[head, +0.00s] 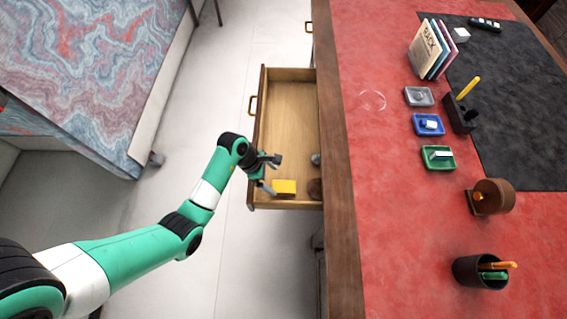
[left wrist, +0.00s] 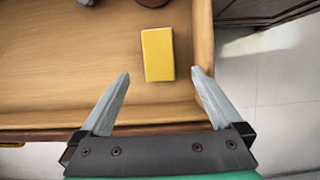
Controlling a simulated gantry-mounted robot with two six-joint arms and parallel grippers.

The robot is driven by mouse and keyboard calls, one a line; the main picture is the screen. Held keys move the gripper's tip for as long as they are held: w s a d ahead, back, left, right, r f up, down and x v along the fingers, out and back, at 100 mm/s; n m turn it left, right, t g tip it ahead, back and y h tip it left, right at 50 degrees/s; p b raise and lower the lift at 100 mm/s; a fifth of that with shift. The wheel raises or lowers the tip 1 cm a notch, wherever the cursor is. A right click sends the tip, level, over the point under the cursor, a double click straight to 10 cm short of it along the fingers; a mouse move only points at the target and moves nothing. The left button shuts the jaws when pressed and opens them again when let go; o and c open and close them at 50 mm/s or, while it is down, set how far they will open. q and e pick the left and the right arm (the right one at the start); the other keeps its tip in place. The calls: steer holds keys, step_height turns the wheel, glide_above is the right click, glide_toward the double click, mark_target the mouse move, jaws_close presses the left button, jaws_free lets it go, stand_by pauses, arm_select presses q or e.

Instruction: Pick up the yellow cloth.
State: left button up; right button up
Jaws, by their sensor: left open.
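The yellow cloth (head: 284,187) is a small folded yellow block lying in the open drawer (head: 290,105), near its front corner. In the left wrist view the cloth (left wrist: 157,54) lies flat on the wooden drawer floor, just beyond the fingertips and between their lines. My left gripper (head: 268,174) is at the drawer, beside the cloth. In the left wrist view my left gripper (left wrist: 161,72) is open, its two fingers wide apart with nothing between them. My right gripper is not in view.
A grey object (head: 315,159) and a brown round object (head: 315,188) lie in the drawer near the desk edge. The drawer wall (left wrist: 204,50) stands close to the right finger. The red desk top (head: 385,200) holds small trays, books and cups.

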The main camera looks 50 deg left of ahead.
mark_target(283, 187)
arm_select(q)
steer(key=shift+b+x, duration=0.3)
steer(key=shift+x, duration=0.75)
steer(key=shift+w+d+f, duration=0.1)
steer(key=shift+f, duration=0.05)
steer(key=b+x, duration=0.4)
steer(key=x, duration=0.1)
steer(key=shift+w, duration=0.2)
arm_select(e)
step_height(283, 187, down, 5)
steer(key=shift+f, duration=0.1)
arm_select(q)
steer(key=shift+f+p, duration=0.2)
steer(key=shift+p, duration=0.1)
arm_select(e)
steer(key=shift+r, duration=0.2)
arm_select(q)
steer(key=c, duration=1.4)
